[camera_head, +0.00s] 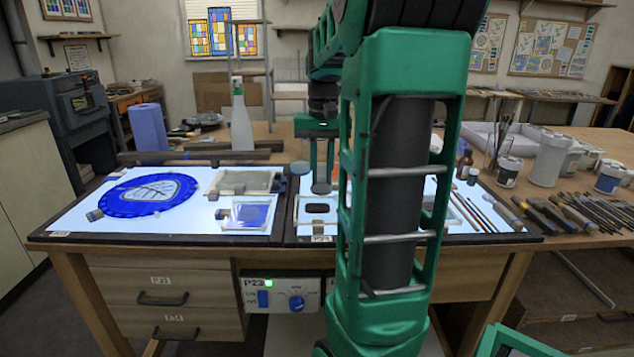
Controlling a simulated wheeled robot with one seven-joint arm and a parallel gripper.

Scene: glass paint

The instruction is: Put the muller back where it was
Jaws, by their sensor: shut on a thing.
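My gripper (321,178) points down over the middle of the light table, largely in front of the right-hand panel. It is shut on what looks like the muller (321,188), whose round grey-blue foot shows at the fingertips. The muller looks upright; I cannot tell whether its foot touches anything below. A glass slab with a blue paint patch (250,214) lies to the left. A pale piece with a dark oval (317,208) lies in front of the gripper. My arm hides part of the right panel.
A white bottle (241,118) stands behind. Brushes and tools (575,212) lie at the right, beside jars (510,171). A dark bar (200,154) runs along the back.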

